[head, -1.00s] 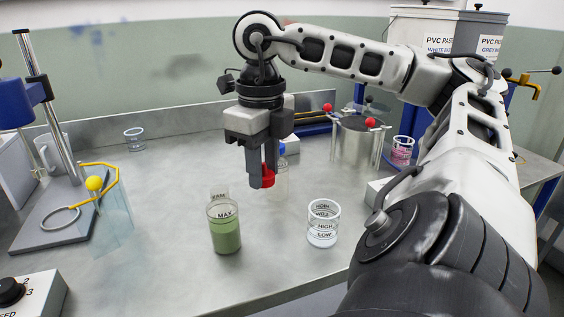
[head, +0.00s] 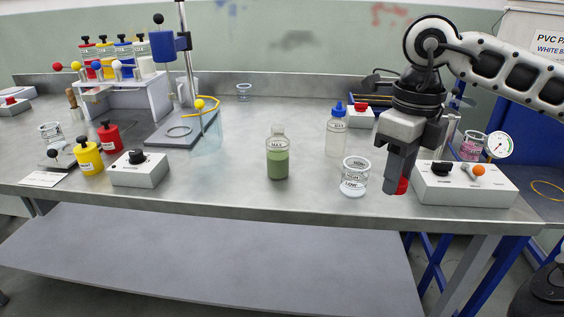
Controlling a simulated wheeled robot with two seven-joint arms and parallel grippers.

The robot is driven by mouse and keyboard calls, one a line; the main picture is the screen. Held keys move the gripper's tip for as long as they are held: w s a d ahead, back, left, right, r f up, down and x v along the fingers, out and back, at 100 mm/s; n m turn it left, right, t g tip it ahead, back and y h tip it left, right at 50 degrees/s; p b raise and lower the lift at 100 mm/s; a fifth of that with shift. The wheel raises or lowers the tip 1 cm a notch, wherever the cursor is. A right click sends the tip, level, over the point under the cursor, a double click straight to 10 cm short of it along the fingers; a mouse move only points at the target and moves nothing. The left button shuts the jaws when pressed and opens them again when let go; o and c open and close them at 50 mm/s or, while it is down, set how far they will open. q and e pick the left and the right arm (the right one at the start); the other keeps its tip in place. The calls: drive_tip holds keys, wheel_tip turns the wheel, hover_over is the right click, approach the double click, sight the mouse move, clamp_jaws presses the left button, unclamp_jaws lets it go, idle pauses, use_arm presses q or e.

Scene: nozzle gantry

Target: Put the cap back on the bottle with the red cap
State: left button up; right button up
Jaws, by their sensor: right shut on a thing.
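The red cap (head: 402,186) is held between the fingers of my right gripper (head: 397,180), which points down. My right gripper is shut on it, to the right of a clear beaker marked HIGH and LOW (head: 355,178). Most of the cap is hidden by the fingers. A clear bottle with green liquid (head: 278,162) stands upright on the bench, left of that beaker, with no cap on its neck. The gripper and cap are well to the right of this bottle, not touching it. My left gripper is out of view.
A blue-capped bottle (head: 337,132) stands behind the beaker. A control box with an orange knob (head: 465,184) is right of the gripper. A stand with a yellow-handled ring (head: 172,133) is left of the green bottle. Bench (head: 236,175) is clear around the green bottle.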

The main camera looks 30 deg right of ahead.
drive_tip(key=shift+w+a+f+n, duration=0.25)
drive_tip(key=shift+f+n, duration=0.15)
drive_tip(key=shift+n, duration=0.2)
drive_tip(key=w+a+f+n, duration=0.2)
drive_tip(key=a+f+n, duration=0.2)
drive_tip(key=n, duration=0.7)
drive_tip(key=w+a+f+n, duration=0.3)
drive_tip(key=a+f+n, duration=0.1)
drive_tip(key=a+n, duration=0.5)
drive_tip(key=w+a+f+n, duration=0.3)
drive_tip(key=a+f+n, duration=0.2)
drive_tip(key=n, duration=0.8)
drive_tip(key=shift+w+a, duration=0.25)
drive_tip(key=shift+a, duration=0.7)
drive_tip(key=shift+f, duration=0.1)
